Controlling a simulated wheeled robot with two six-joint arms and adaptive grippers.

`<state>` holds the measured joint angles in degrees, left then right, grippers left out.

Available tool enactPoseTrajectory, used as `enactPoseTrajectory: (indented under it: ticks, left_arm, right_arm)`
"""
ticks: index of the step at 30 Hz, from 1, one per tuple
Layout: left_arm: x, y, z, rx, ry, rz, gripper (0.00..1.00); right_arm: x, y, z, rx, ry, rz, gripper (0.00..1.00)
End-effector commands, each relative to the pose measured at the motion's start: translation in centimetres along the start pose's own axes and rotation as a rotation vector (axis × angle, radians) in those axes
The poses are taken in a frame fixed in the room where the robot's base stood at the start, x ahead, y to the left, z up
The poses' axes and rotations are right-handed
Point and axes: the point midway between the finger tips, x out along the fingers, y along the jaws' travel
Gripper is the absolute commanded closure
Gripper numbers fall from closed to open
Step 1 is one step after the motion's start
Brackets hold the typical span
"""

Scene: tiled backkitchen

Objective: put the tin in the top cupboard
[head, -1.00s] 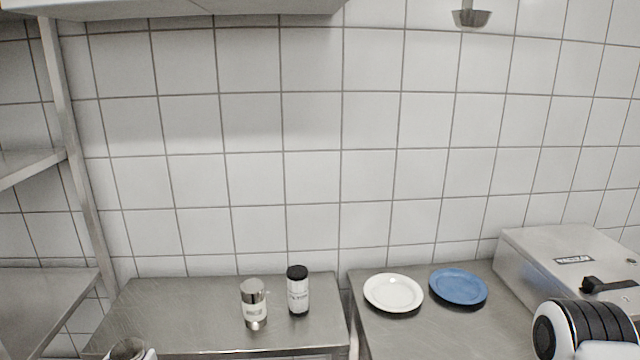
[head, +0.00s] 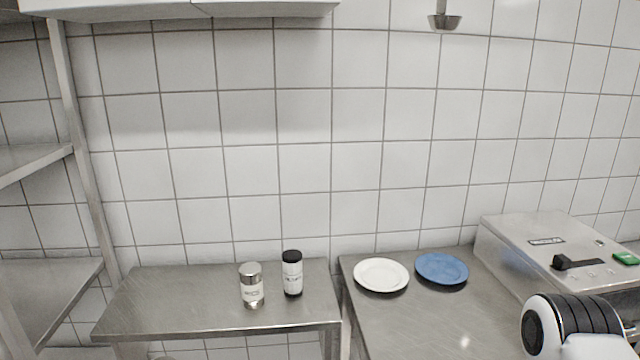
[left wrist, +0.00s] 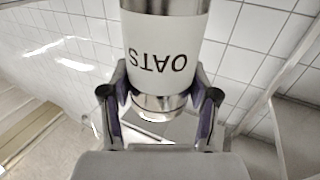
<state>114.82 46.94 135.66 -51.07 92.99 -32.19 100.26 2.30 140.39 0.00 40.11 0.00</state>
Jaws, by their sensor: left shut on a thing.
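A tin with a white label reading OATS (left wrist: 165,35) and metal ends fills the top of the left wrist view, its lettering upside down there. My left gripper (left wrist: 161,98) is shut on it, one finger on each side near one metal end. In the head view neither gripper shows. The top cupboard (head: 180,10) is at the upper left of the head view; only its underside and lower edge show, so I cannot tell whether its doors are open.
A silver-topped jar (head: 251,286) and a black-topped jar (head: 292,274) stand on the left steel table (head: 180,310). A white plate (head: 381,275), a blue plate (head: 442,268) and a steel appliance (head: 545,255) are on the right counter. Shelving (head: 50,285) stands at the far left.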

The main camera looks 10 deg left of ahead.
Motion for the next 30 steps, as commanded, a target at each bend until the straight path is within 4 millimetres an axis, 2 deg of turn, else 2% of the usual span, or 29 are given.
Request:
enactPoseTrajectory:
  ticks: [6,9,13,16,19,22,24,27,30]
  left_arm:
    - [4.3,4.8,5.5,0.005,-0.003,0.121,0.91]
    - [6.5,7.5,7.3,0.003,0.0,0.125,0.91]
    - [9.0,11.0,8.5,0.002,0.004,0.098,0.91]
    - [10.5,13.2,8.5,0.002,0.006,0.062,0.91]
    - [11.9,14.4,7.7,0.001,0.007,0.009,0.91]
    - [13.0,14.0,6.3,0.002,0.008,-0.062,0.91]
    - [13.4,12.9,5.4,0.001,0.008,-0.12,0.91]
    - [13.2,12.0,4.4,0.0,0.004,-0.174,0.91]
    - [11.1,12.2,3.1,0.0,0.0,-0.185,0.91]
  right_arm:
    - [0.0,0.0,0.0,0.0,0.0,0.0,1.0]
    - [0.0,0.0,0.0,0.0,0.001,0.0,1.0]
    - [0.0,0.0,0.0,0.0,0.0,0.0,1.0]
    - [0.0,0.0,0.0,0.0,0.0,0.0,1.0]
    - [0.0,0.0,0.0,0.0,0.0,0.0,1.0]
    - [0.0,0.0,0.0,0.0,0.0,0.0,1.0]
    - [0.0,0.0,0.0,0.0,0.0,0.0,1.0]
    - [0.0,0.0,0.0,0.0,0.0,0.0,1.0]
    - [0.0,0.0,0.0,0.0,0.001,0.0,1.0]
